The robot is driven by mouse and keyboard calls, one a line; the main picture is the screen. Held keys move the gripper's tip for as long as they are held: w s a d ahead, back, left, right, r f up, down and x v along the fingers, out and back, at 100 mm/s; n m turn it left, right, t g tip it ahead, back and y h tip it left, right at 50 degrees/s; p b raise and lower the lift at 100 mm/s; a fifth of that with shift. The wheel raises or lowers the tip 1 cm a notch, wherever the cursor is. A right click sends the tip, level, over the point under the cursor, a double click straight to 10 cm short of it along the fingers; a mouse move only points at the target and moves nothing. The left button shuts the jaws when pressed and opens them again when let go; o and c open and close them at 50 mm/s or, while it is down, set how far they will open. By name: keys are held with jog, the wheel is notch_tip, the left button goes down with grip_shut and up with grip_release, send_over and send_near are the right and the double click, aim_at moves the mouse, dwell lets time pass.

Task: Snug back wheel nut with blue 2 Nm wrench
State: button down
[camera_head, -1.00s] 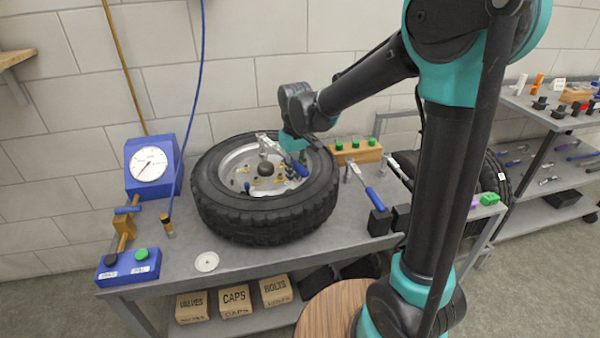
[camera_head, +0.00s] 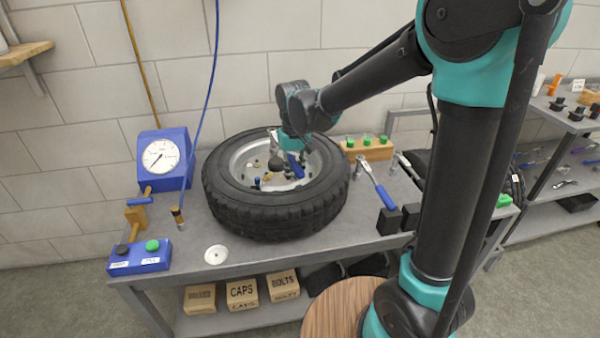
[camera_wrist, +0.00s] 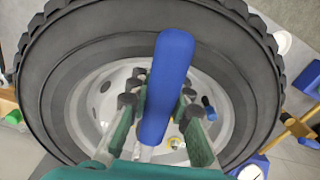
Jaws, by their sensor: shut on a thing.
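A black tyre (camera_head: 275,215) on a silver rim lies flat on the bench. My gripper (camera_head: 291,150) is over the rim, shut on a blue-handled wrench (camera_head: 296,166). In the wrist view the blue handle (camera_wrist: 168,85) stands out between the two green fingers (camera_wrist: 158,108). The wrench's far end is mostly hidden, so I cannot tell whether it sits on a nut. A yellow nut (camera_wrist: 176,142) and a blue-topped piece (camera_wrist: 208,106) show on the wheel to the right of the handle. Any torque marking is unreadable.
A second blue-handled wrench (camera_head: 385,196) lies right of the tyre by black blocks. A wooden block with green knobs (camera_head: 368,149) stands behind. A blue gauge (camera_head: 163,160) and a blue button box (camera_head: 140,257) are at left. The bench's front strip is mostly clear.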

jog(key=shift+s+a, duration=0.15)
jog(key=shift+a, duration=0.15)
jog(key=shift+w+d+n, duration=0.25)
jog(key=shift+w+d, duration=0.1)
jog(key=shift+d, duration=0.25)
jog(key=shift+w+d+n, duration=0.25)
jog(key=shift+w+d, duration=0.05)
jog(key=shift+d, duration=0.3)
jog(key=shift+a, duration=0.1)
jog(key=shift+s+a+m, duration=0.4)
jog(key=shift+a+m, duration=0.05)
jog(key=shift+a, duration=0.3)
jog(key=shift+s+a+m, duration=0.4)
jog(key=shift+a+m, duration=0.05)
jog(key=shift+a, duration=0.25)
jog(key=shift+a, duration=0.1)
